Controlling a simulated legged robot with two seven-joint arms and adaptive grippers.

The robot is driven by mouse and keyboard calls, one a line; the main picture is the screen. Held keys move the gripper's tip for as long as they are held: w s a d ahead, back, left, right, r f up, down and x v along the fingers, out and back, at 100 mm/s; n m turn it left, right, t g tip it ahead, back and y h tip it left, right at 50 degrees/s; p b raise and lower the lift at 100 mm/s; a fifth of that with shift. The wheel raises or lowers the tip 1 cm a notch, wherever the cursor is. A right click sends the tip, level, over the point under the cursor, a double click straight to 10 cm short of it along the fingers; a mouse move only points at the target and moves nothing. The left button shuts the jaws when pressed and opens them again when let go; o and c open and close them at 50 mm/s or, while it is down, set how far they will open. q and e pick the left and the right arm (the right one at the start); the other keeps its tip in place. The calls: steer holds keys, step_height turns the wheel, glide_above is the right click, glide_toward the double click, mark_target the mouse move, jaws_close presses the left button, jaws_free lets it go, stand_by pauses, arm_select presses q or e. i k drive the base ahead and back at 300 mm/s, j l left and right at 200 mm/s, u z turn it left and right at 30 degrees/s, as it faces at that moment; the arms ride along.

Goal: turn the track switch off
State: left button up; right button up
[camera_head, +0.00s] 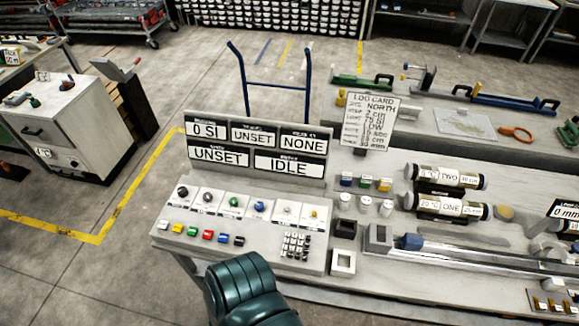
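A grey control console (172,225) stands on the bench left of centre. Its sloped face has a row of knobs and switches on white plates, among them a black knob (183,192), a green one (234,202), a blue one (260,206) and a small yellow one (314,213). The plate labels are too small to read, so I cannot tell which one is the track switch or its position. Coloured buttons (207,235) and a keypad (295,244) sit below. The display panel (257,147) behind reads 0 SI, UNSET, NONE, UNSET and IDLE. Neither gripper is in view.
A log card (369,121), cylinders labelled TWO (447,177) and ONE (448,206), and a long rail (470,258) occupy the bench to the right.

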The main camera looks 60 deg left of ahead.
mark_target(182, 191)
steer(key=u, duration=2.4)
steer(key=i+j, duration=0.2)
steer(key=j, duration=0.15)
steer(key=i+j, duration=0.25)
steer(key=i+j+z, duration=0.1)
steer(key=j, duration=0.3)
steer(key=i, duration=0.1)
